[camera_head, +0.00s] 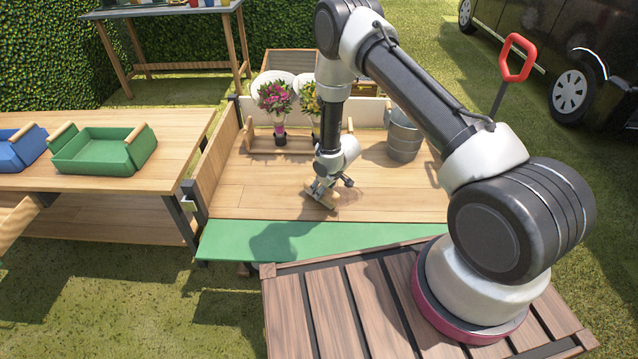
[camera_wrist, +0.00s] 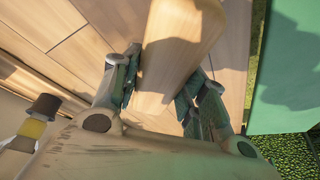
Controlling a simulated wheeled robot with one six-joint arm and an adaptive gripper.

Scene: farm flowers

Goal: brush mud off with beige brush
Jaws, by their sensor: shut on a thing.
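My gripper (camera_head: 322,188) is low over the wooden table top (camera_head: 380,195), near its middle. In the wrist view my gripper (camera_wrist: 165,88) has its two fingers closed on either side of a pale wooden piece, the beige brush (camera_wrist: 182,40). The brush also shows in the head view (camera_head: 328,204), small and partly hidden by the gripper, at or just above the boards. Its bristles cannot be made out. No mud can be clearly told on the table top in either view; shadows of the arm darken parts of it.
Two flower bunches, one pink (camera_head: 275,98), stand in a wooden rack (camera_head: 258,142) behind the gripper. A metal bucket (camera_head: 403,138) stands at the right. A green strip (camera_head: 350,238) covers the front edge. A green crate (camera_head: 95,158) and a blue crate (camera_head: 18,150) sit on the left table.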

